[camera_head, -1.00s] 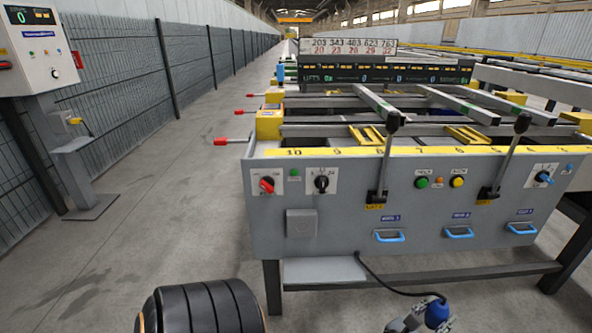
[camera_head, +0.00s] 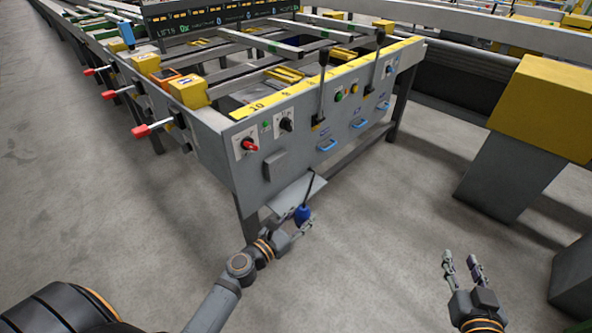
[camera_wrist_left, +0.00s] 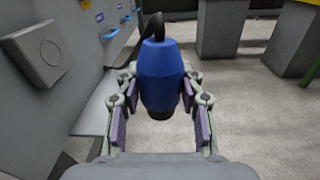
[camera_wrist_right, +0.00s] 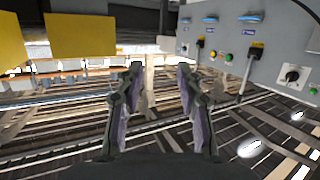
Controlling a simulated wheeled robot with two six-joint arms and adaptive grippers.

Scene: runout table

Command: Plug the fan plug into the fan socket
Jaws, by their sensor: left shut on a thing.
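The blue fan plug (camera_head: 302,214) with a black cable hangs in front of the grey table's near corner, below the panel. My left gripper (camera_head: 300,226) is shut on it. In the left wrist view the plug (camera_wrist_left: 160,75) stands between the fingers, cable end up and its dark end toward my wrist. A grey square box with a round mark (camera_head: 274,164) sits on the panel, above and left of the plug, apart from it. It also shows in the left wrist view (camera_wrist_left: 42,52). I cannot tell whether it is the fan socket. My right gripper (camera_head: 461,258) is open and empty.
The panel has a red knob (camera_head: 250,145), a black knob (camera_head: 286,125), levers and blue handles (camera_head: 327,144). A grey shelf (camera_head: 296,196) juts out below. Red-tipped rods (camera_head: 140,131) stick out left. A yellow-topped block (camera_head: 540,105) stands right. The floor between is clear.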

